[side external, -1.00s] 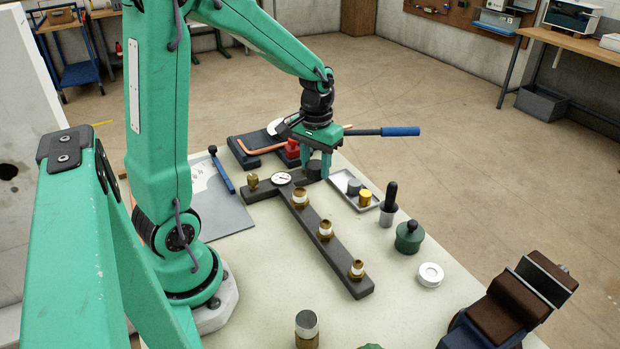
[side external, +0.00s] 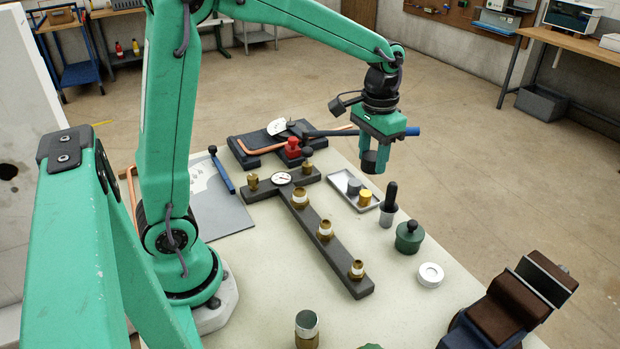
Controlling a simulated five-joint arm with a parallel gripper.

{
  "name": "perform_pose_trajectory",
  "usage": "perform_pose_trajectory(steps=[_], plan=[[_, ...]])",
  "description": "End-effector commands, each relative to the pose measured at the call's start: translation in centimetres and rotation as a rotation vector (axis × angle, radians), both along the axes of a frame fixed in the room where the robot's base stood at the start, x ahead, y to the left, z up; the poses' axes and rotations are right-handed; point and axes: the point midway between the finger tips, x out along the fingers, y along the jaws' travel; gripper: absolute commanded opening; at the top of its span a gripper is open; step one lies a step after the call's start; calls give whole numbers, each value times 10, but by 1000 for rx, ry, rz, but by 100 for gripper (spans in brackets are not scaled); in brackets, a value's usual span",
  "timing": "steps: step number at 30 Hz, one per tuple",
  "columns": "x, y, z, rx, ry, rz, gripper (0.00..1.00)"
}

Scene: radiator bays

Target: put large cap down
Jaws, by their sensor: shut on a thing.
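My gripper (side external: 372,163) is shut on a dark round cap (side external: 369,161), held between its fingertips. It hangs in the air above the back edge of the bench, behind the small tray. The small grey tray (side external: 371,205) holds a grey cap (side external: 354,186) and a yellow cap (side external: 365,197). A dark manifold bar (side external: 345,267) lies on the bench, with several brass fittings along it. A brass fitting with a dark knob on top (side external: 307,158) stands at the right end of its cross piece. The held cap's underside is hidden.
A dark-handled tool (side external: 388,207), a green lidded pot (side external: 409,237) and a white tape roll (side external: 429,275) stand right of the tray. A pipe bender with a blue handle (side external: 411,132) lies behind.

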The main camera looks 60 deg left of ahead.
Motion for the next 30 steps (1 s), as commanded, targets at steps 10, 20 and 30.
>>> perform_pose_trajectory(steps=[10, 20, 30], plan=[[26, 39, -30, 0, 3, 292, 10], [44, 73, -55, 0, 0, 538, 10], [46, 82, -60, 0, 0, 552, 10]])
